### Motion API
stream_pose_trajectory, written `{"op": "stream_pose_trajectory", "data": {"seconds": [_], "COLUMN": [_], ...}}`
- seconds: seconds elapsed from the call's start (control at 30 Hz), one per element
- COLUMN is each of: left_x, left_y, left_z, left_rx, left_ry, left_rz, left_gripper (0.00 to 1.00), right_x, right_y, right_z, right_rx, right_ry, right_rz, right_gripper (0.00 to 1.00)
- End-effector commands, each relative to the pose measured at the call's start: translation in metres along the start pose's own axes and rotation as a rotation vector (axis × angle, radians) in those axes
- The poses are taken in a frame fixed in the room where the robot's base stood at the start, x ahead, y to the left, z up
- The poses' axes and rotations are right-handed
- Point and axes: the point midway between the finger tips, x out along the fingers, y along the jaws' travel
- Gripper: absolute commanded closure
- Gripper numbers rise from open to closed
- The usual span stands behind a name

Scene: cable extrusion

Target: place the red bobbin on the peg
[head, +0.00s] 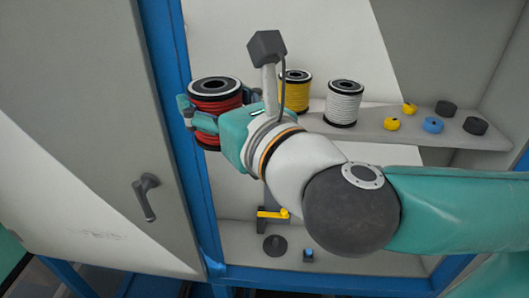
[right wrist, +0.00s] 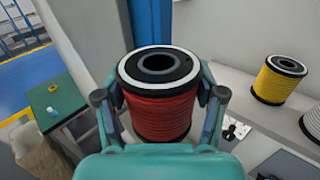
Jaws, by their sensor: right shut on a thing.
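The red bobbin (head: 216,98), a spool of red cable with black and white rims, is held upright by my right gripper (head: 205,118) at the left of the head view. In the right wrist view the red bobbin (right wrist: 160,112) stands between the two fingers of my right gripper (right wrist: 160,110), its top hole facing the camera. The bobbin is in front of the blue cabinet post, clear of the shelf. I cannot make out the peg for sure; a dark round piece (head: 275,245) sits on the cabinet floor, below a yellow bracket (head: 273,213). My left gripper is not in view.
A yellow bobbin (head: 295,90) and a white bobbin (head: 343,103) stand on the grey shelf (head: 380,130), with several small yellow, blue and black knobs to their right. A blue post (head: 178,100) and a grey door with a handle (head: 146,197) bound the left side.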

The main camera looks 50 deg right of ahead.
Motion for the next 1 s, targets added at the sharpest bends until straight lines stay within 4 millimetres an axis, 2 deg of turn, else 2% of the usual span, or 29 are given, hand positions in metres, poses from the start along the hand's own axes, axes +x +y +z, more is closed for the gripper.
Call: {"op": "stream_pose_trajectory", "data": {"seconds": [0.17, 0.37, 0.43, 0.6, 1.0], "left_x": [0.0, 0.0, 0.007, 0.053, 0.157], "left_y": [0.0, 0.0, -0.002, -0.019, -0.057], "left_z": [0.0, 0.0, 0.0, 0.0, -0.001], "left_rx": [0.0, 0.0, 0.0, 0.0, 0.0], "left_ry": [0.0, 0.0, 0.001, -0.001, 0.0], "left_rz": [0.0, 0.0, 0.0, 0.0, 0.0], "left_gripper": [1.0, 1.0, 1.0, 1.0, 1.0], "right_x": [-0.001, -0.007, -0.01, -0.018, -0.035], "right_y": [-0.012, -0.049, -0.06, -0.078, -0.086], "right_z": [-0.002, -0.023, -0.042, -0.121, -0.266], "right_rx": [-0.001, -0.007, -0.011, -0.013, -0.006], "right_ry": [-0.001, 0.0, -0.001, 0.001, 0.0], "right_rz": [-0.057, -0.257, -0.345, -0.554, -0.82], "right_gripper": [0.83, 0.83, 0.83, 0.83, 0.83]}}
